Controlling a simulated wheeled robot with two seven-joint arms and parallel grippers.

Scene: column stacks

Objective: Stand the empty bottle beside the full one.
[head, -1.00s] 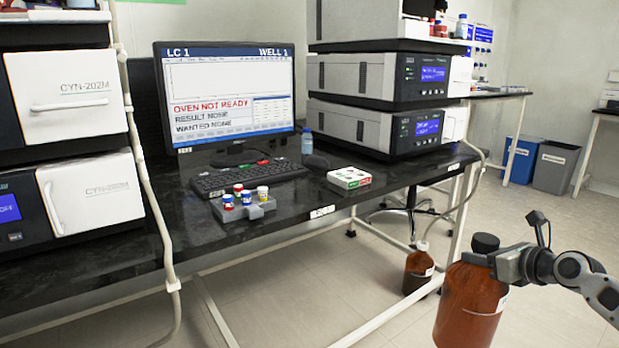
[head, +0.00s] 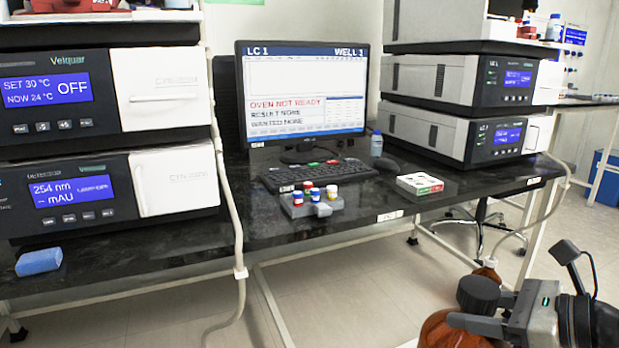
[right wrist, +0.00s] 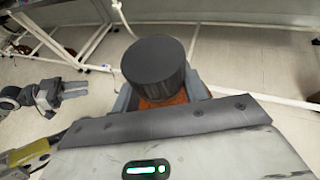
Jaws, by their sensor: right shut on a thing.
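A brown bottle with a black cap (head: 478,292) is at the lower right of the head view, its lower part cut off by the picture edge. My right gripper (head: 468,322) is shut on this bottle near its neck. In the right wrist view the black cap (right wrist: 157,66) stands up between the fingers, with orange-brown glass below. A second brown bottle (head: 487,273) with a tube at its top shows behind, mostly hidden by the held one. My left gripper (right wrist: 68,92) shows small at the left of the right wrist view; its jaw state is unclear.
A black bench (head: 215,246) carries a monitor (head: 300,90), a keyboard (head: 320,174), a vial rack (head: 311,207), a white box (head: 420,184) and stacked instruments at both sides. White frame legs (head: 270,306) and a hanging tube stand in front. Floor under the bench is largely open.

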